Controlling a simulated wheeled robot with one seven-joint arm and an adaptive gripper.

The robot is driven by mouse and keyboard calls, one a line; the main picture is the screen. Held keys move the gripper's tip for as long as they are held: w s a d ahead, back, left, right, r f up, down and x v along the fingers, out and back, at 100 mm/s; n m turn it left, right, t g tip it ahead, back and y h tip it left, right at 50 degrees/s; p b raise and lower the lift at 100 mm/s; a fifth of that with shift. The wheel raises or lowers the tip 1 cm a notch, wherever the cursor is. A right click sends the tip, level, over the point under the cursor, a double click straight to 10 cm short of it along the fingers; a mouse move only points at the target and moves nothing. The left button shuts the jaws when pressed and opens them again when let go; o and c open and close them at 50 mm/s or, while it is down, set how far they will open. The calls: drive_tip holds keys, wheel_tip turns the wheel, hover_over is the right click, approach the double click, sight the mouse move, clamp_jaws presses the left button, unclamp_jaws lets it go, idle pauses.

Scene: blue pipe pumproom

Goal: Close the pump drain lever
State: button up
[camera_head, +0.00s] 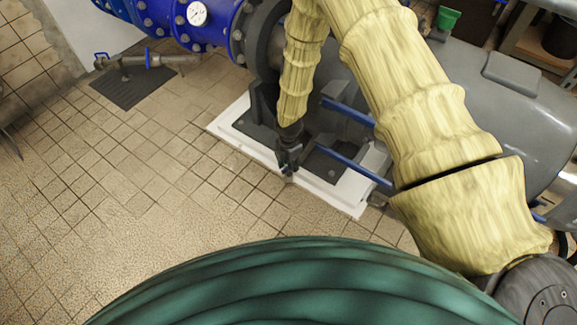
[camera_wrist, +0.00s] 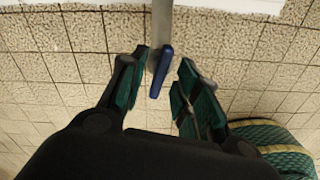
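The pump drain lever (camera_wrist: 161,72) is a small blue handle in the wrist view. It lies along a grey drain pipe (camera_wrist: 161,22) that comes down from the top edge, tilted slightly from the pipe's line. My gripper (camera_wrist: 164,78) is open, with one green-padded finger on each side of the lever. In the head view my gripper (camera_head: 288,158) points down at the front edge of the pump's white plinth (camera_head: 342,200); the lever is hidden there.
The grey pump body (camera_head: 480,110) and its blue bars (camera_head: 354,168) stand right of and behind my gripper. A blue pipe (camera_head: 205,22) with a gauge (camera_head: 197,14) is at the upper left. A floor grate (camera_head: 135,88) lies below another small pipe. The tiled floor (camera_head: 130,190) at left is clear.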

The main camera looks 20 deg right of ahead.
drive_tip(key=shift+f, duration=0.1)
drive_tip(key=shift+c, duration=0.2)
clamp_jaws()
drive_tip(key=m+p, duration=0.2)
drive_tip(key=shift+r+m+p, duration=0.2)
drive_tip(key=shift+m+p, duration=0.2)
drive_tip(key=m+p, duration=0.2)
drive_tip(key=m, duration=0.2)
drive_tip(key=shift+p, duration=0.4)
drive_tip(key=m+p, duration=0.2)
drive_tip(key=m, duration=0.3)
drive_tip(key=shift+f, duration=0.1)
drive_tip(key=shift+f+m+p, duration=0.1)
drive_tip(key=shift+m+p, duration=0.35)
drive_tip(key=shift+m, duration=1.25)
